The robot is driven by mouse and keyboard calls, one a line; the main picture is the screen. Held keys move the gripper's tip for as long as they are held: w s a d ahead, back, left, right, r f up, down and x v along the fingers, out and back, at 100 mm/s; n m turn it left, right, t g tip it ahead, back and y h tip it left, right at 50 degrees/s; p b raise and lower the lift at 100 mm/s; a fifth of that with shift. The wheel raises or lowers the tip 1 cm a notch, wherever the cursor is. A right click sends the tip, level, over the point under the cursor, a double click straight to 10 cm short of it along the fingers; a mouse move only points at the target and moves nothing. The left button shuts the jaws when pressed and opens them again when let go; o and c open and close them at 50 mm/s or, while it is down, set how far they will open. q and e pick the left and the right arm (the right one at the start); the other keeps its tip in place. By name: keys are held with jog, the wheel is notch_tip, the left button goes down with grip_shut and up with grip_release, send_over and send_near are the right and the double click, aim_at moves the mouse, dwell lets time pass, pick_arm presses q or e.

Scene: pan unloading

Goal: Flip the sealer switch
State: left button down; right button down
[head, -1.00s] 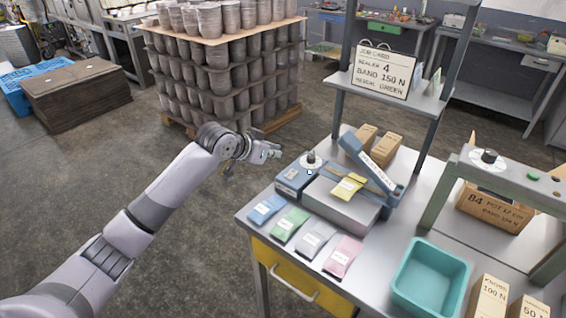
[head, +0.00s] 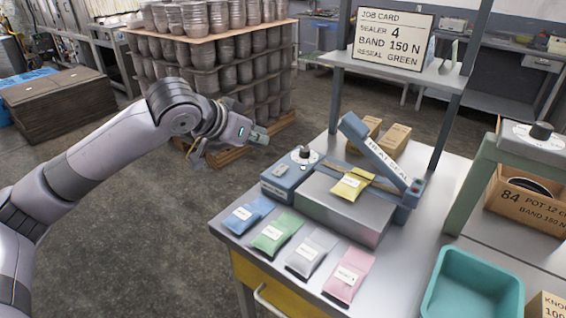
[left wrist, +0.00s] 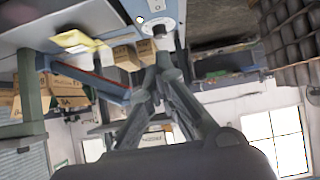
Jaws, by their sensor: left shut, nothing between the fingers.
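The sealer has a blue box (head: 274,190) on its left with a black knob on a white dial (head: 304,155). A small pale switch-like part (head: 280,171) lies in front of the dial; its position is too small to tell. The blue sealing arm (head: 372,150) is raised, and a yellow packet (head: 352,184) lies across the sealer's grey body (head: 340,212). My left gripper (head: 263,136) is shut and empty, beyond and left of the blue box, apart from it. In the left wrist view the shut fingers (left wrist: 163,58) point toward the dial (left wrist: 158,26). My right gripper is not in view.
Blue, green, grey and pink packets (head: 248,214) lie along the bench front. A teal bin (head: 470,285) stands at right. A job card (head: 391,40) on the shelf reads sealer 4, band 150 N, reseal green. Stacked pots (head: 200,60) stand behind my arm.

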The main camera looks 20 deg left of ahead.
pick_arm(q)
jog(key=p, duration=0.1)
send_over(282, 171)
jog(key=f, duration=0.6)
jog(key=shift+s, duration=0.2)
jog(key=f, duration=0.2)
jog(key=shift+w+f, duration=0.2)
jog(key=shift+f, duration=0.85)
